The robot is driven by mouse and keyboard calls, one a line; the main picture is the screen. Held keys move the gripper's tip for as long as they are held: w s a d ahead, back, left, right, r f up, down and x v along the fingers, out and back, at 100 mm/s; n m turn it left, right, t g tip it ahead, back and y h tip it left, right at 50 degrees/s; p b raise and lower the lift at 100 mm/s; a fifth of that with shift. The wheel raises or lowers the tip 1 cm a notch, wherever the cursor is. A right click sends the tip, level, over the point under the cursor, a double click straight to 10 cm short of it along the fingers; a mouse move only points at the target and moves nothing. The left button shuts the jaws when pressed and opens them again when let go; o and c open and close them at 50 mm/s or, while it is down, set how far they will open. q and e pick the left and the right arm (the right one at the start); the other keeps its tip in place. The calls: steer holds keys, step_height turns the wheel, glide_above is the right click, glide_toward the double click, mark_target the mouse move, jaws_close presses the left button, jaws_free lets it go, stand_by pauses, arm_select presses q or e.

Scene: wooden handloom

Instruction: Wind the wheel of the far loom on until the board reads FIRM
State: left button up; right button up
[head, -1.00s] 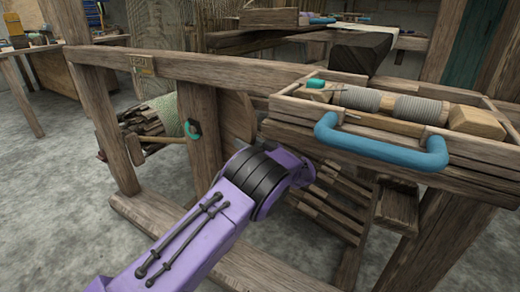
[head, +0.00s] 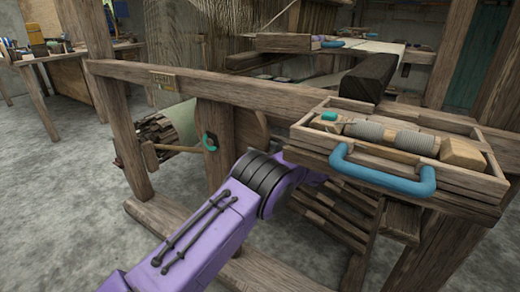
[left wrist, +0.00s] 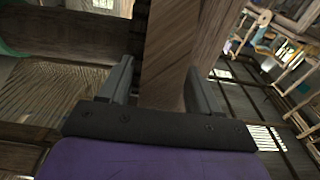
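A wooden loom frame fills the middle of the head view, with a long front beam (head: 270,93). A rounded wooden part (head: 262,124), perhaps a wheel, shows partly behind a post. My right gripper is not in view.
A wooden tray (head: 470,187) with a blue handle (head: 380,170) holds spools above my left arm. A slatted roller with pale green cloth (head: 180,122) is left of the post. A workbench (head: 80,58) stands back left. Grey floor (head: 60,220) is clear at left.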

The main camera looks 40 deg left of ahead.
arm_select(q)
steer(key=d, duration=0.2)
steer(key=d+p, duration=0.1)
steer(key=d, duration=0.1)
steer(key=w+d, duration=0.1)
steer(key=d, duration=0.2)
steer(key=shift+d+f, duration=0.1)
steer(key=shift+f, duration=0.15)
steer(key=shift+d, duration=0.15)
